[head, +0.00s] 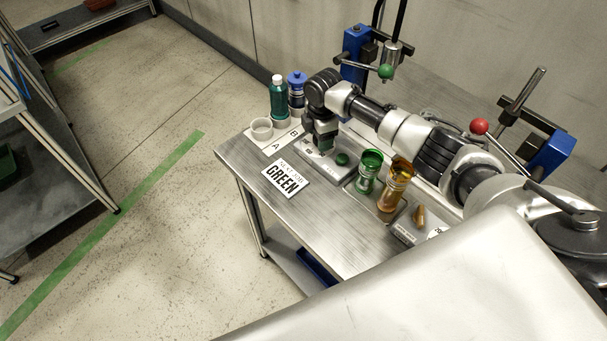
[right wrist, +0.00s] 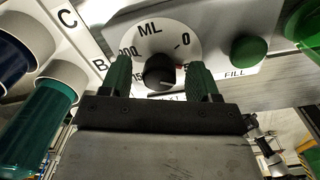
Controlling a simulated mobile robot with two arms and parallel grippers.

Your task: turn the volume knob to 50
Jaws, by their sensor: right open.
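The volume knob (right wrist: 159,72) is a black round knob on a white dial (right wrist: 152,38) marked ML, with 0 at the right and 200 and what looks like 150 at the left. A small light mark shows on the knob's lower right; the exact setting is unclear. My right gripper (right wrist: 160,76) is open, its green fingers on either side of the knob with gaps visible. In the head view my right gripper (head: 323,142) is over the grey control box (head: 322,168) and hides the knob. My left gripper is not in view.
A green FILL button (right wrist: 250,50) is close beside the dial. A green bottle (head: 278,98) and a blue bottle (head: 297,95) stand behind. A green jar (head: 368,172) and an amber jar (head: 393,190) stand right of the box. A GREEN card (head: 285,179) lies in front.

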